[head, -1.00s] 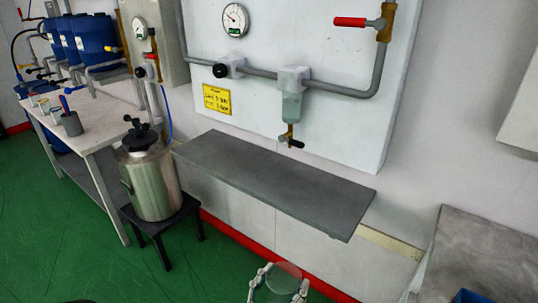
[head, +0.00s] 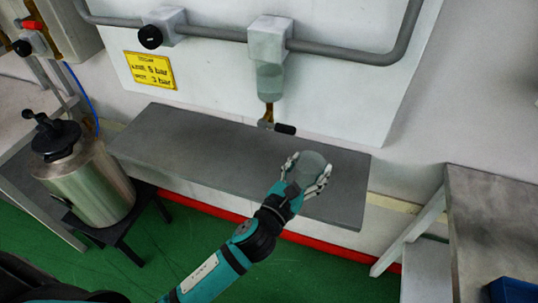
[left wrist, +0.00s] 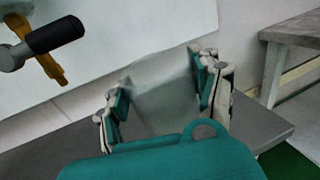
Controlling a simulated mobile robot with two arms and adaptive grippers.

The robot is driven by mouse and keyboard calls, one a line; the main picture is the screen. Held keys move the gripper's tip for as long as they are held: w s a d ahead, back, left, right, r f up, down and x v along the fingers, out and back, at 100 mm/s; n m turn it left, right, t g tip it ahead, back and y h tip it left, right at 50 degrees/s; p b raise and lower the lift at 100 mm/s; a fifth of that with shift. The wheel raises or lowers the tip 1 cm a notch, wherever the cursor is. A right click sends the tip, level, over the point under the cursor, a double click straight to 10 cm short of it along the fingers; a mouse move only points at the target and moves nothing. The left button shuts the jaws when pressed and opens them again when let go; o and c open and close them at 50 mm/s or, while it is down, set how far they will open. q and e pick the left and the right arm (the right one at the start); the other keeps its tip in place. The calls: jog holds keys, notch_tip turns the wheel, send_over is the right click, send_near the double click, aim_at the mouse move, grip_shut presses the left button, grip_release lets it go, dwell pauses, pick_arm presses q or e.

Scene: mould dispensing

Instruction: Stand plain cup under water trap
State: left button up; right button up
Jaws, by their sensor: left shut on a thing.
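The plain cup (head: 308,166) is a clear, greyish cup held in my left gripper (head: 306,172), whose fingers sit on both sides of it. In the left wrist view the cup (left wrist: 163,92) stands between the two fingers of the gripper (left wrist: 163,90). The water trap (head: 269,81) is a translucent bowl under a pale block on the wall pipe, with a brass drain and black-handled valve (head: 276,126) below. The valve also shows in the left wrist view (left wrist: 45,42). The cup is over the grey shelf (head: 190,146), right of and in front of the valve; I cannot tell whether it touches the shelf.
A steel pressure pot (head: 85,182) stands on a black stool at the left. A grey table (head: 500,215) with a blue bin (head: 512,291) is at the right. The left part of the shelf is bare. A yellow sign (head: 149,69) is on the panel.

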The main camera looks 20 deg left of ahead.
pick_arm(q)
jog(key=w+a+f, duration=0.1)
jog(key=w+a, duration=0.1)
jog(key=a, duration=0.2)
jog(key=w+a+f+p, duration=0.1)
jog(key=w+a+f, duration=0.1)
jog(key=w+a, duration=0.1)
jog(key=w+a+f+p, duration=0.1)
jog(key=w+a, duration=0.2)
jog(key=a, duration=0.2)
jog(key=shift+a+f, duration=0.15)
jog(key=shift+f, duration=0.25)
pick_arm(e)
jog(key=r, duration=0.2)
jog(key=shift+w+a+r, duration=0.3)
pick_arm(q)
jog(key=shift+s, duration=0.1)
pick_arm(e)
jog(key=shift+d, duration=0.1)
pick_arm(q)
jog(key=shift+f, duration=0.2)
jog(key=o, duration=1.2)
pick_arm(e)
jog(key=shift+d+f, duration=0.15)
